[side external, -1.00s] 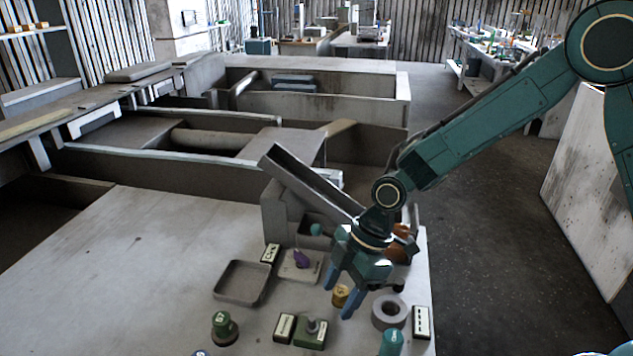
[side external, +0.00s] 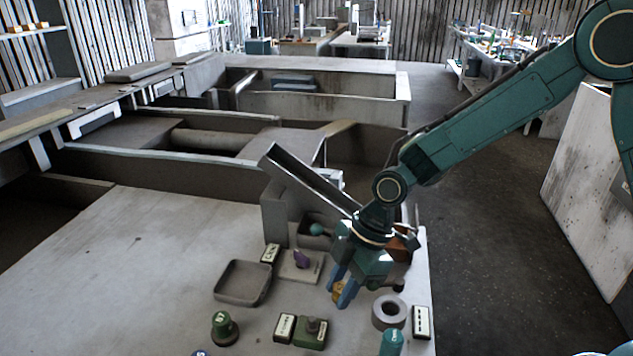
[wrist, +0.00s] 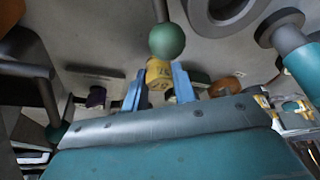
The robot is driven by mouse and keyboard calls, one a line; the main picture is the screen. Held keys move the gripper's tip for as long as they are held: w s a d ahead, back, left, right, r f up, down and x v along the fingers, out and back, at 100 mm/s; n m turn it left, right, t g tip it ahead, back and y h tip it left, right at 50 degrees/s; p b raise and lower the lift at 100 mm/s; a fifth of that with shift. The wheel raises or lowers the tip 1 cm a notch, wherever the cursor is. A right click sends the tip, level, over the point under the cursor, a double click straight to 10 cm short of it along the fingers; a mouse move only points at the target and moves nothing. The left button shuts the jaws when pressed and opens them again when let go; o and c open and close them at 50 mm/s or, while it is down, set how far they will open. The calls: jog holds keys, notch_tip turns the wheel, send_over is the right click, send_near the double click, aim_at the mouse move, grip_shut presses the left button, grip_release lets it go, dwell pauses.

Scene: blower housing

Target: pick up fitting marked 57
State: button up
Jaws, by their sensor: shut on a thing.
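A small yellow fitting (side external: 337,289) stands at the front right of the pale bench top, mostly hidden behind my fingers. In the wrist view the yellow fitting (wrist: 158,73) shows dark characters too small to read surely. My gripper (side external: 341,296) is low over the bench with its blue fingers shut on it. In the wrist view my gripper (wrist: 159,87) has one finger on each side of the yellow fitting. I cannot tell whether the fitting touches the bench.
A grey ring (side external: 389,312) and a black-and-white label block (side external: 421,322) lie right of the gripper. A teal cylinder (side external: 391,343) stands in front. A shallow tray (side external: 243,283), a purple piece (side external: 301,259) and a green knob (side external: 223,327) are left. A green ball (wrist: 166,40) is close to the fitting.

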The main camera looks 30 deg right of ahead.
aim_at(342, 286)
notch_tip(342, 286, up, 19)
dwell(0.5)
dwell(0.5)
